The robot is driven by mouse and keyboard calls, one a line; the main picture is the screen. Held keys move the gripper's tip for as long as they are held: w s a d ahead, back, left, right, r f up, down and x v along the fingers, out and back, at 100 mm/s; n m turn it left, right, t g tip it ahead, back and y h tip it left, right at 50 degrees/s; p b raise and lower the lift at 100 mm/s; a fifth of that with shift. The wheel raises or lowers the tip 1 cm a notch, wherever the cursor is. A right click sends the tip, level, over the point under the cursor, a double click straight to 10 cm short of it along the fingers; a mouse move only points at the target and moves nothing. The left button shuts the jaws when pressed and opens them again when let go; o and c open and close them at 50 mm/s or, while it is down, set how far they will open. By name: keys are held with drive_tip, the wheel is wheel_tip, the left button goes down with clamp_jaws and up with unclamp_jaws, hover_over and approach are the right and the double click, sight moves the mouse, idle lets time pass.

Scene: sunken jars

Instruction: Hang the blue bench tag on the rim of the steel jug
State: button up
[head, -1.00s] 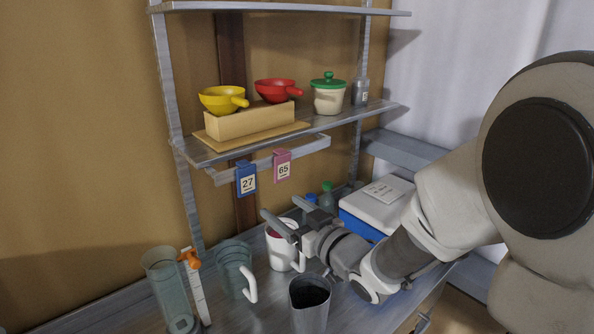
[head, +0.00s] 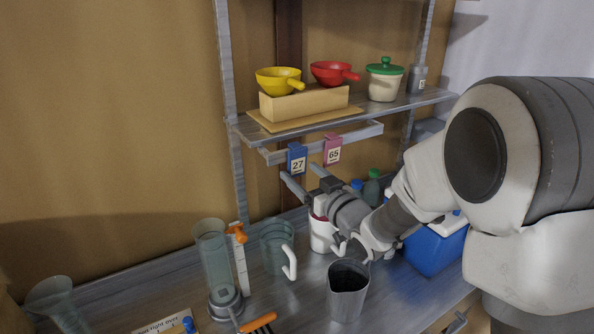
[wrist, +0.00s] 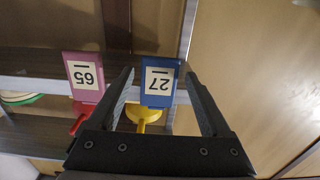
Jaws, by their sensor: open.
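The blue bench tag (head: 297,159), marked 27, hangs on the rail (head: 355,136) under the shelf. In the wrist view the blue tag (wrist: 158,82) appears between the two open fingers, towards their tips. My gripper (head: 302,178) is open and empty, just in front of and slightly below the tag; whether it touches the tag cannot be told. A pink tag (head: 332,150), marked 65, hangs to its right; it also shows in the wrist view (wrist: 86,77), outside the fingers. The steel jug (head: 347,294) stands upright on the bench below my arm, its dark open top showing.
Left of the jug stand a clear glass mug (head: 277,247), a tall clear cylinder (head: 213,257) and an orange-clipped white strip (head: 241,262). A blue box (head: 437,247) is at right. Bowls and a lidded pot (head: 384,84) sit on the shelf.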

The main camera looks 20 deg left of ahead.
drive_tip(key=shift+w+a, duration=0.3)
drive_tip(key=c, duration=1.2)
drive_tip(key=shift+r, duration=0.65)
drive_tip(key=shift+c, duration=0.2)
drive_tip(key=shift+r, duration=0.1)
